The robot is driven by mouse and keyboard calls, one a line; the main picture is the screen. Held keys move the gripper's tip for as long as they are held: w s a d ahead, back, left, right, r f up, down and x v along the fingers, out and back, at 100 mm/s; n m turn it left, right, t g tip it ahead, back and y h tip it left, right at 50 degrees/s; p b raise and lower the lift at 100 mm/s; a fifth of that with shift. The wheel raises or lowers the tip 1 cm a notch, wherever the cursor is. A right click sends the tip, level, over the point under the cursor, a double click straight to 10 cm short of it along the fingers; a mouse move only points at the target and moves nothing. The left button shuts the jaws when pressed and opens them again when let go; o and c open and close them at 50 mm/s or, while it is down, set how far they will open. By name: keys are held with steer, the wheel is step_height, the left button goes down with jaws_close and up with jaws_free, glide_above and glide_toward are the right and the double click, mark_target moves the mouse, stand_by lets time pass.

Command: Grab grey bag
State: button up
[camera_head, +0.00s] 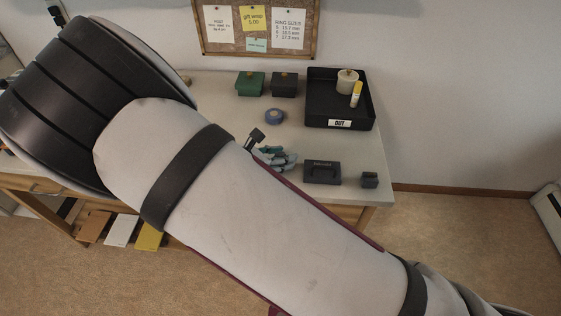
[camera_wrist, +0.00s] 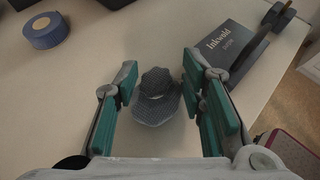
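The grey bag (camera_wrist: 156,100) is a small, patterned grey pouch with a bunched top, on the pale tabletop in the wrist view. My gripper (camera_wrist: 160,74), with teal pads, is open. Its fingers stand on the left and right of the bag, and the bag lies between them with no clear grip on it. In the head view my gripper (camera_head: 277,158) shows as teal parts just past my arm, low over the table. I cannot make out the bag clearly there.
A blue tape roll (camera_head: 275,116), a green box (camera_head: 249,84), a dark box (camera_head: 285,84) and a black tray (camera_head: 318,112) stand farther back. My arm hides much of the table (camera_head: 215,85).

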steer(key=c, duration=0.5)
